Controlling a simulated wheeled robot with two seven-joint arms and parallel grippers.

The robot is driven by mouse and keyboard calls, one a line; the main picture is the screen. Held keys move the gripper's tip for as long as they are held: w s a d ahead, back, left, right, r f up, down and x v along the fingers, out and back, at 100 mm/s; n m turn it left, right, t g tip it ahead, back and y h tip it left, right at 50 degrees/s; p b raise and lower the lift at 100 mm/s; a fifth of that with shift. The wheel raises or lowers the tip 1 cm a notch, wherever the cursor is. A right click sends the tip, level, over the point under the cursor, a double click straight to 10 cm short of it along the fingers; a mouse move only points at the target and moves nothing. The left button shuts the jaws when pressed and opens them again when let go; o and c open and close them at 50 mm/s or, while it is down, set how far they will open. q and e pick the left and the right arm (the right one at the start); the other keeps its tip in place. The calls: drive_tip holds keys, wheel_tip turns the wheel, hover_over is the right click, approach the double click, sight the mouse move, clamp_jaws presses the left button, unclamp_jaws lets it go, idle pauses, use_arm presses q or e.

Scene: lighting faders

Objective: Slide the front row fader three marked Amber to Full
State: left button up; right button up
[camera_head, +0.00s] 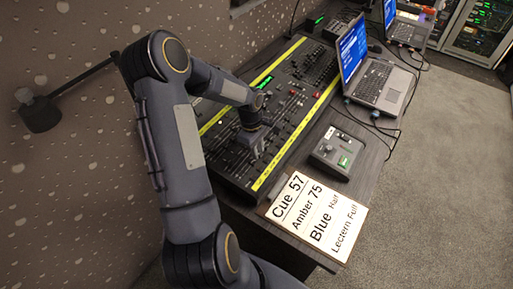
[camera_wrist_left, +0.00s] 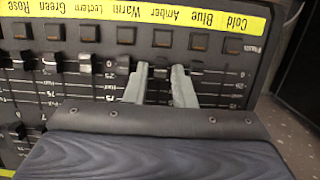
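The lighting console (camera_head: 232,170) lies on the desk in the head view, with a yellow label strip along its near edge. The left wrist view shows the strip (camera_wrist_left: 110,12) upside down, with Amber among its labels. The Amber fader cap (camera_wrist_left: 160,74) is in line with that label, near the zero end of its slot. My left gripper (camera_wrist_left: 161,72) has its fingertips on either side of this cap, with a small gap showing between them. In the head view my left gripper (camera_head: 252,141) is low over the console, partly hidden by its wrist. My right gripper is not in view.
Neighbouring fader caps, such as Warm (camera_wrist_left: 122,65), sit close beside the fingers. A cue card (camera_head: 313,215) reading "Amber 75", a small control box (camera_head: 336,152) and a laptop (camera_head: 372,80) lie right of the console. A wall is at the left.

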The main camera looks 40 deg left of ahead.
use_arm(q)
drive_tip(key=shift+c, duration=0.2)
drive_tip(key=c, duration=0.4)
drive_tip(key=shift+s+a+r+p, duration=0.15)
drive_tip(key=shift+a+p, duration=0.1)
drive_tip(key=shift+a, duration=1.25)
drive_tip(key=shift+s+a+r+p, duration=0.15)
drive_tip(key=shift+a+p, duration=0.1)
drive_tip(key=shift+a, duration=1.2)
drive_tip(key=o, duration=0.4)
drive_tip(key=shift+r+p, duration=0.8)
drive_tip(key=shift+r, duration=0.45)
